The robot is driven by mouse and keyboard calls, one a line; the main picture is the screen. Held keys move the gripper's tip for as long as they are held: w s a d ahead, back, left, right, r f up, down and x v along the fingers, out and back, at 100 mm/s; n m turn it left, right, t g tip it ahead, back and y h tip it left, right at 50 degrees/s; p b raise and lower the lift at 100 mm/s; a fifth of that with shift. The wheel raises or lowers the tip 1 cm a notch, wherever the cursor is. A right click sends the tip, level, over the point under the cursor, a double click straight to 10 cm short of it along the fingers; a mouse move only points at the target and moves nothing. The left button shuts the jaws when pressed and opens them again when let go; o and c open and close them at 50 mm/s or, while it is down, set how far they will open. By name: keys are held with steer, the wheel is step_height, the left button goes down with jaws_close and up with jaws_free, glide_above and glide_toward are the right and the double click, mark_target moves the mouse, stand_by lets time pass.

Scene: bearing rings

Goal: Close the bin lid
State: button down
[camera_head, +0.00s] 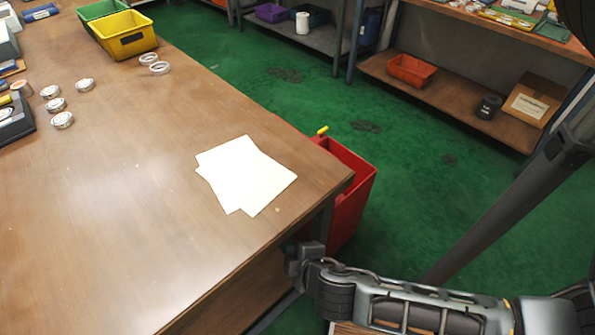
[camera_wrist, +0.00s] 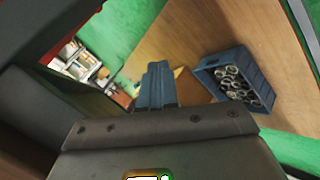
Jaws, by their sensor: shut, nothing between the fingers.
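The red bin (camera_head: 350,200) stands on the floor just past the right edge of the table, partly hidden by the table and my arm. A small yellow piece (camera_head: 322,130) shows at its far upper edge, and whether it is the lid's handle I cannot tell. The lid's position is not clear. My gripper (camera_head: 300,258) is low beside the table's front right corner, near the bin's lower front. In the wrist view its fingers (camera_wrist: 158,85) are together and empty.
White sheets (camera_head: 245,175) lie near the corner of the wooden table (camera_head: 150,190). Yellow bin (camera_head: 125,40) and several rings are farther back. The wrist view shows a blue crate of rings (camera_wrist: 245,65) on a wooden surface. Green floor (camera_head: 400,190) is clear right of the bin.

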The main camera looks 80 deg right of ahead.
steer(key=w+d+f+m+g+h+b, duration=0.2)
steer(key=w+d+f+g+h+b, duration=0.2)
steer(key=w+d+g+h+b, duration=0.45)
steer(key=w+d+r+m+g+b, duration=0.4)
steer(key=w+r+m+g, duration=0.1)
steer(key=r+m+g, duration=0.3)
steer(key=x, duration=1.4)
steer(key=shift+r+h+p, duration=0.2)
steer(key=shift+h+p, duration=0.1)
steer(key=shift+h, duration=0.15)
steer(key=shift+w, duration=0.1)
steer(key=shift+d, duration=0.1)
